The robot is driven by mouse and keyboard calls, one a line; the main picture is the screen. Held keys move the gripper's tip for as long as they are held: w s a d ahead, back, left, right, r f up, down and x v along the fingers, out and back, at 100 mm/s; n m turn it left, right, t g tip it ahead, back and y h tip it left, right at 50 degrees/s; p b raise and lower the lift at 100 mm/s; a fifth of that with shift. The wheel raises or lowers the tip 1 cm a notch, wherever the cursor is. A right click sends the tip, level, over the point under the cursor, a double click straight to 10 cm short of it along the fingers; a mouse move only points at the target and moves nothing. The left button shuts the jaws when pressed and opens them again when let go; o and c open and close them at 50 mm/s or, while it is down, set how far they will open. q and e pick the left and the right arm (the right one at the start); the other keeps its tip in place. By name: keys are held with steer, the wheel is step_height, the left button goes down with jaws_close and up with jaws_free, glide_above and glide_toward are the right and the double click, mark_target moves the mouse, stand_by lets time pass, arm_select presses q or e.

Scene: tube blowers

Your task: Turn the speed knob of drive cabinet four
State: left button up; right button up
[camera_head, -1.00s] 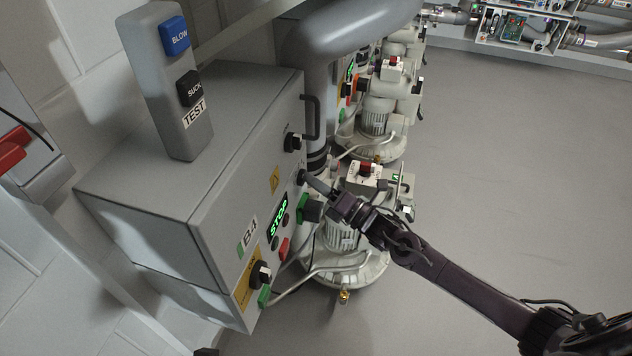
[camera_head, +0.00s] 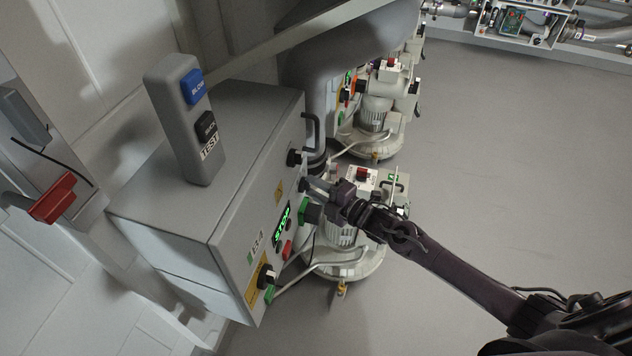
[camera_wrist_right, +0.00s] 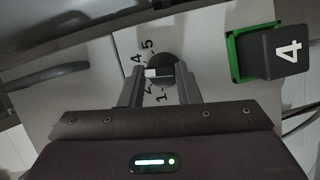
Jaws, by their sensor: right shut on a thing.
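The drive cabinet (camera_head: 235,195) is a grey box at the left of the head view; its label is too blurred to read for certain. Its speed knob (camera_wrist_right: 160,66) is a round dark knob with a pale bar, on a dial with printed numbers, in the right wrist view. My right gripper (camera_wrist_right: 160,85) has one finger on each side of the knob's bar and is shut on it. In the head view my right gripper (camera_head: 314,186) reaches the cabinet front from the right and mostly hides the knob. My left gripper is not in view.
Beside the knob is a green-framed dark block marked 4 (camera_wrist_right: 288,50). The cabinet front also has a lit STOP display (camera_head: 282,226), a red button (camera_head: 287,249) and a lower selector knob (camera_head: 266,277). A blower (camera_head: 345,255) stands close behind my gripper. Floor at right is clear.

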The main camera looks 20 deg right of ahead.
steer(key=m+g+p, duration=0.1)
steer(key=m, duration=0.1)
steer(key=m+g+p, duration=0.1)
steer(key=m+p, duration=0.1)
steer(key=m+g+p, duration=0.1)
steer(key=m, duration=0.2)
steer(key=shift+w+d+r, duration=0.25)
steer(key=shift+w+r, duration=0.05)
steer(key=shift+w, duration=0.1)
steer(key=shift+m+g, duration=0.5)
steer(key=shift+g, duration=0.2)
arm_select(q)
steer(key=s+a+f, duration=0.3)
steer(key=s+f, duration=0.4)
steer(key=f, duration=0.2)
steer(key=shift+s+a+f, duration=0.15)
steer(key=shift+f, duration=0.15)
arm_select(e)
steer(key=shift+f+m, duration=0.1)
steer(key=shift+m, duration=0.4)
steer(key=shift+g+y, duration=0.3)
steer(key=o, duration=1)
steer(key=shift+c, duration=0.2)
